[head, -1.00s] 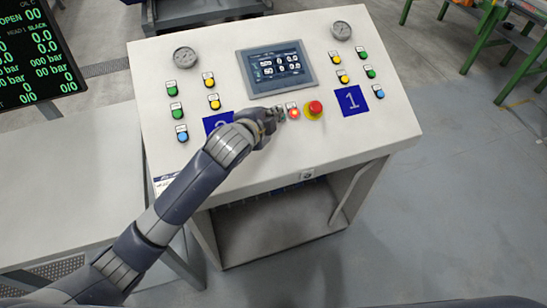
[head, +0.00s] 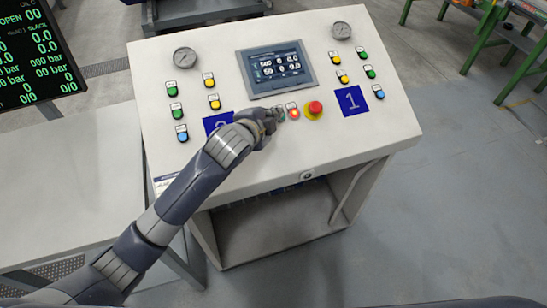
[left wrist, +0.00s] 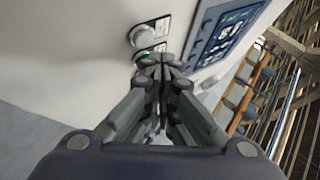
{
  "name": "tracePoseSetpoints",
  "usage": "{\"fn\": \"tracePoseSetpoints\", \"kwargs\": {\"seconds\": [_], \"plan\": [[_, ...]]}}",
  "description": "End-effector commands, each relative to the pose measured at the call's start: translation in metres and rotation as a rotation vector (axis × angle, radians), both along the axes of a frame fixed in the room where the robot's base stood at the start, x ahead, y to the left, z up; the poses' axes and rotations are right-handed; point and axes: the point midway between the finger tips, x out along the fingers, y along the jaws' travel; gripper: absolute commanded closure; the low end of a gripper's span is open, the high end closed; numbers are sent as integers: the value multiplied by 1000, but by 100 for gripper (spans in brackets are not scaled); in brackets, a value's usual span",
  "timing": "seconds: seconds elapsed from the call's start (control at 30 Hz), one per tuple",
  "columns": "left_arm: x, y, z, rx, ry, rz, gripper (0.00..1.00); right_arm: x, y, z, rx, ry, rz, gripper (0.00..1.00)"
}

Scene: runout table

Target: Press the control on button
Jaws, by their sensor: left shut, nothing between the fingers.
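The control panel (head: 235,165) has a lit red button (head: 294,113) below its screen. A grey round button (left wrist: 146,35) with a label plate shows in the left wrist view, just beyond my fingertips; in the head view my gripper largely covers that spot. I cannot read the labels, so I cannot tell which is the control on button. My left gripper (head: 274,117) is shut and empty, with its tips just left of the red button. The shut fingers (left wrist: 160,65) also show in the left wrist view. Contact cannot be told. My right gripper is not in view.
A red mushroom button (head: 315,108) on a yellow base sits right of the lit button. The screen (head: 277,68), two gauges, several coloured buttons and blue plates marked 1 (head: 352,100) and 2 surround it. A pale table (head: 70,180) stands at left.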

Motion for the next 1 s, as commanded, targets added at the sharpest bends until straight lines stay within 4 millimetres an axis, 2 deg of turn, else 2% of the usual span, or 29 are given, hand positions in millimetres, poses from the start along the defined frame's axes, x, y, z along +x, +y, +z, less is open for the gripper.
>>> {"fn": "tracePoseSetpoints", "kwargs": {"seconds": [0.23,1.0], "plan": [[3,2,-7,2,1,1,100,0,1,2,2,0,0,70],[5,2,-12,1,0,0,100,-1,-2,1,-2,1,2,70]]}}
